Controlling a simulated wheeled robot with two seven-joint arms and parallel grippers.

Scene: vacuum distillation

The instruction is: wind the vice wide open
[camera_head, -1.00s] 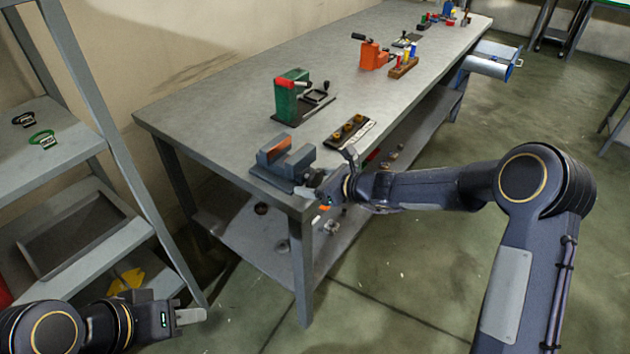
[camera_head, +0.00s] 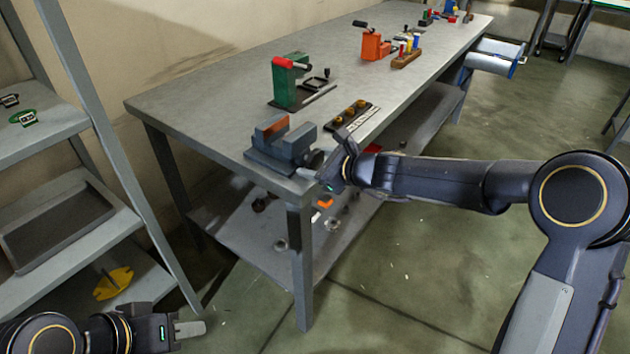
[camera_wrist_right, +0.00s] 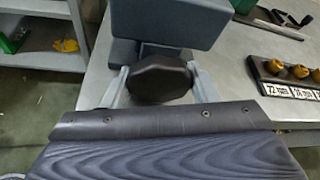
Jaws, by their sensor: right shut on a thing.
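The vice (camera_head: 284,146) is a blue-grey bench vice at the near corner of the workbench, with an orange-brown piece (camera_head: 274,130) at its jaws. In the right wrist view its grey body (camera_wrist_right: 172,22) fills the top middle. Its dark, faceted handle knob (camera_wrist_right: 158,80) sits between the two fingers of my right gripper (camera_wrist_right: 160,88), which is shut on it. In the head view my right gripper (camera_head: 322,180) reaches the vice's front from the right, and the knob is partly hidden there. My left gripper (camera_head: 190,329) is low at the bottom left, away from the bench; its finger gap is unclear.
The workbench (camera_head: 215,95) carries a green press (camera_head: 290,84), an orange device (camera_head: 374,46) and a labelled rack with brass pieces (camera_head: 350,118) beyond the vice. A shelf unit (camera_head: 40,136) stands left. Loose parts lie on the bench's lower shelf (camera_head: 235,230).

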